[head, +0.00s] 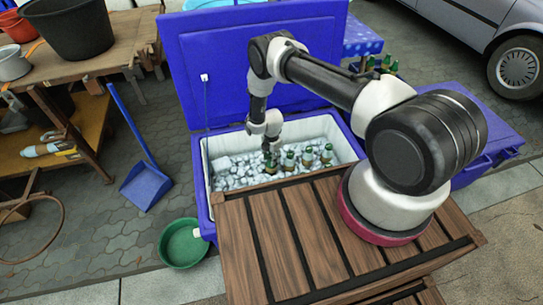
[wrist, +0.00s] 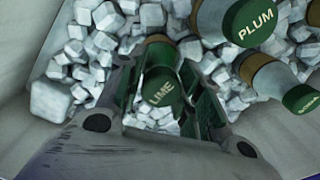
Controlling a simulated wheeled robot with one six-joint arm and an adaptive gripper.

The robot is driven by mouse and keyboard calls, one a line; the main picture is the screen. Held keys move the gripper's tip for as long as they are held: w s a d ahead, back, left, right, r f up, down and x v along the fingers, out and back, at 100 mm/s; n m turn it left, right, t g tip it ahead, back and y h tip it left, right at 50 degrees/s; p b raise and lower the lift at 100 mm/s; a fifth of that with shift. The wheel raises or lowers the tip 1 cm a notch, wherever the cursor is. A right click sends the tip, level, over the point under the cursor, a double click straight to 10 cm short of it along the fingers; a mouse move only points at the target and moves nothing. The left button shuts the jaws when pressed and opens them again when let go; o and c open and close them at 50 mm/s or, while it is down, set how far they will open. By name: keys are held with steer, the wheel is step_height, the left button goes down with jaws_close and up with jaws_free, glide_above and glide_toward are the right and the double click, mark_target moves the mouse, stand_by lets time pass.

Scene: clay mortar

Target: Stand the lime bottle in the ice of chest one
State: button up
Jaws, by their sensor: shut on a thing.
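The lime bottle (wrist: 162,88) has a green cap reading LIME and sits between the fingers of my gripper (wrist: 168,100) in the wrist view. My gripper (head: 269,154) is shut on it and reaches down into the open blue chest (head: 205,203), which is full of ice (head: 232,171). In the head view the lime bottle (head: 271,165) is at the left end of a row of green-capped bottles. The bottle's lower part is hidden; I cannot tell how deep it stands in the ice.
The plum bottle (wrist: 248,22) and another green-capped bottle (wrist: 300,98) stand close to the right in the wrist view. The chest's raised lid (head: 225,70) is behind my arm. A slatted wooden crate top (head: 290,235) is in front. Another blue chest (head: 487,140) stands right.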

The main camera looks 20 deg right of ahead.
steer(key=shift+s+d, duration=0.1)
steer(key=shift+s, duration=0.2)
stand_by(0.4)
steer(key=shift+f, duration=0.35)
stand_by(0.4)
steer(key=o, duration=1.6)
step_height(320, 180, up, 27)
stand_by(1.0)
stand_by(0.5)
